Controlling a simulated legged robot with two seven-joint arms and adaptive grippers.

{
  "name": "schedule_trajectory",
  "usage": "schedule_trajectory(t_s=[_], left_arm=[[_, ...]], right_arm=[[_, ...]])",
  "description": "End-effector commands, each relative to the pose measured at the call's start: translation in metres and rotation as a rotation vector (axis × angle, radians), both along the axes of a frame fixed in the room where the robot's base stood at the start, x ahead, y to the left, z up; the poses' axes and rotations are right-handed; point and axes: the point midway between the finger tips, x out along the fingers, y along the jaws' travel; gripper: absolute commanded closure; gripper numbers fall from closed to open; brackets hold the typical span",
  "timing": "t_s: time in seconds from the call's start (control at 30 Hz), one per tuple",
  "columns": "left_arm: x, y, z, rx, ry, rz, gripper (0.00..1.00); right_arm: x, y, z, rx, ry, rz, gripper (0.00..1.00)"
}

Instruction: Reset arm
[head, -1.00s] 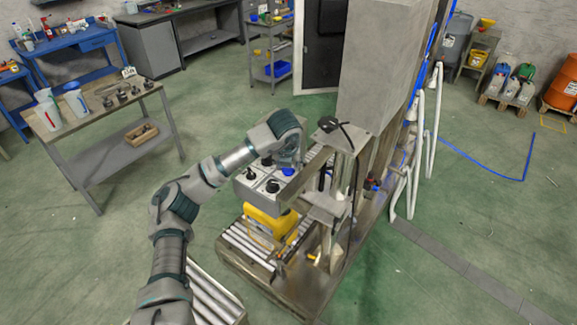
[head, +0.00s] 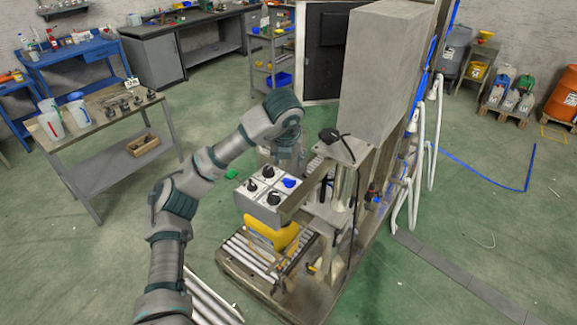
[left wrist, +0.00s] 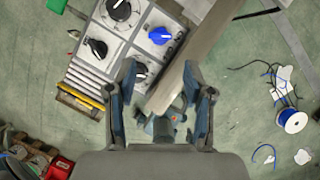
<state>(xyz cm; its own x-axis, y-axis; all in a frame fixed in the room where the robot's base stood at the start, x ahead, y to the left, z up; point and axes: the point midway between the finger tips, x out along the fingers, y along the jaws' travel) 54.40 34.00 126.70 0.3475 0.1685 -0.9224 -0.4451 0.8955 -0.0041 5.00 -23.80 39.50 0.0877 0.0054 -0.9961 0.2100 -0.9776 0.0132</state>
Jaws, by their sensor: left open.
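My left gripper (left wrist: 163,100) is open in the left wrist view, with one finger on each side and nothing clearly held between them. In the head view, my left arm reaches over behind the knob box, and its fingertips are not clear there. The pale box (head: 256,203) has several black knobs and a blue knob (head: 289,182) on top. In the left wrist view, the box (left wrist: 78,73) and its blue knob (left wrist: 159,36) lie beyond the fingers. A metal beam (left wrist: 205,45) crosses beside the right finger. My right gripper is not in view.
The box is above a yellow body (head: 272,242) at a roller conveyor (head: 240,262). A tall grey column (head: 385,75) stands to the right. A worktable (head: 95,110) with jugs stands at left. A cable spool (left wrist: 292,122) is on the floor.

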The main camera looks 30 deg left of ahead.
Motion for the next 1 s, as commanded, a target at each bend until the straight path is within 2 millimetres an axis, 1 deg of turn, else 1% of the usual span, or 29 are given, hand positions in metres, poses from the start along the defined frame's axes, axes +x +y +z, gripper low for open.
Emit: schedule_trajectory(t_s=[0.1, 0.57, 0.67, 0.73, 0.77, 0.83, 0.87, 0.9, 0.97, 1.0], left_arm=[[-0.002, 0.0, 0.004, 0.0, 0.0, 0.002, 0.48], [-0.002, 0.0, 0.004, 0.0, 0.001, 0.002, 0.48], [0.0, -0.007, -0.001, -0.013, 0.002, -0.023, 0.48], [0.005, -0.025, -0.013, -0.049, 0.001, -0.083, 0.48], [0.008, -0.037, -0.021, -0.074, 0.001, -0.123, 0.48], [0.014, -0.075, -0.043, -0.161, -0.004, -0.242, 0.48], [0.015, -0.095, -0.054, -0.21, -0.007, -0.305, 0.48], [0.014, -0.125, -0.067, -0.289, -0.015, -0.387, 0.48], [0.008, -0.173, -0.085, -0.43, -0.028, -0.512, 0.48], [0.0, -0.205, -0.094, -0.539, -0.041, -0.589, 0.48]], right_arm=[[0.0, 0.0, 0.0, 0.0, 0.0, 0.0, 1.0], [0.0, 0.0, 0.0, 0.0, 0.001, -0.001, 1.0], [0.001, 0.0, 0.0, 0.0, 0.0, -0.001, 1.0], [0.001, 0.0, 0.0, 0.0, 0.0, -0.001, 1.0], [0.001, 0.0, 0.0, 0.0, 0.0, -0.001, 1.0], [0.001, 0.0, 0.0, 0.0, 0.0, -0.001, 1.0], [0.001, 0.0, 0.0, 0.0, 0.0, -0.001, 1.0], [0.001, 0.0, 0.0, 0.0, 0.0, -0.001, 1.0], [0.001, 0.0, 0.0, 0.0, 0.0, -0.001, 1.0], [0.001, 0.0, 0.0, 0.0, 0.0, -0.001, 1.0]])
